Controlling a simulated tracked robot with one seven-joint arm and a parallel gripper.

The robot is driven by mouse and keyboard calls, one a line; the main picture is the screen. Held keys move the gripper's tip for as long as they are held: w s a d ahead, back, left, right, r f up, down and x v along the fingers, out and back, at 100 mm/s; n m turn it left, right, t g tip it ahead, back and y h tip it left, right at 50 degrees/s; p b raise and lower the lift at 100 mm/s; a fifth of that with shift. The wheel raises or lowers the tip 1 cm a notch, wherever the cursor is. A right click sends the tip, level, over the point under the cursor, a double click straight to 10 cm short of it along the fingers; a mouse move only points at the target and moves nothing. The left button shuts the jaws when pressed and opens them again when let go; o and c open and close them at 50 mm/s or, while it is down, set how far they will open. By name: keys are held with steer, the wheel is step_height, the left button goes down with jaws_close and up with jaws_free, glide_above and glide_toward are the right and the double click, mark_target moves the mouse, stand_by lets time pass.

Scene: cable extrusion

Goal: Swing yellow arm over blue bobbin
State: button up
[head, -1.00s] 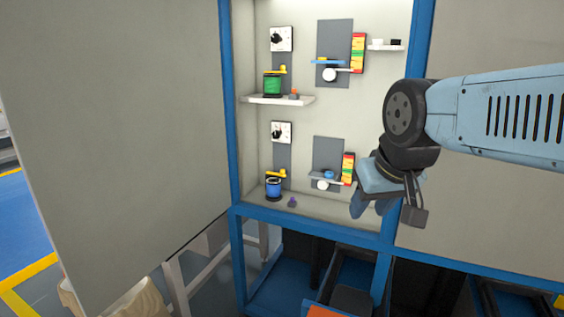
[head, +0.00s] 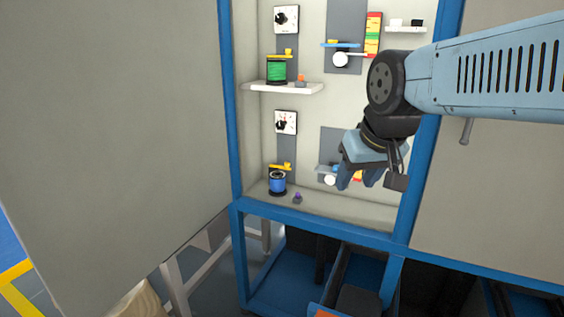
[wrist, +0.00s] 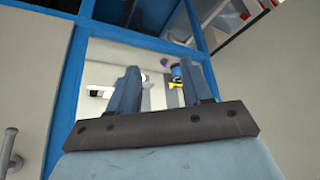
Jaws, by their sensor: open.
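The blue bobbin (head: 277,183) stands on the lower floor of the cabinet, at its left side. The yellow arm (head: 281,167) sits just above the bobbin, in front of a grey upright strip. Both also show small in the wrist view, the blue bobbin (wrist: 176,71) and the yellow arm (wrist: 176,85) beyond my fingers. My gripper (head: 358,184) is open and empty, at the front of the cabinet and to the right of the bobbin, well apart from it. Its two fingers (wrist: 160,90) point into the cabinet in the wrist view.
A green bobbin (head: 277,71) with another yellow arm stands on the white upper shelf (head: 285,87). A small purple knob (head: 297,197) is right of the blue bobbin. Blue frame posts (head: 427,120) and an open grey door (head: 110,120) flank the opening.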

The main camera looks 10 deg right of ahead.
steer(key=w+r, duration=0.1)
steer(key=w, duration=1.3)
steer(key=g, duration=0.1)
glide_toward(287, 164)
steer(key=x, duration=0.6)
steer(key=shift+w+f+h, duration=0.3)
steer(key=shift+w+f, duration=0.15)
steer(key=shift+w, duration=0.3)
steer(key=shift+w+f, duration=0.3)
steer(key=shift+f, duration=0.35)
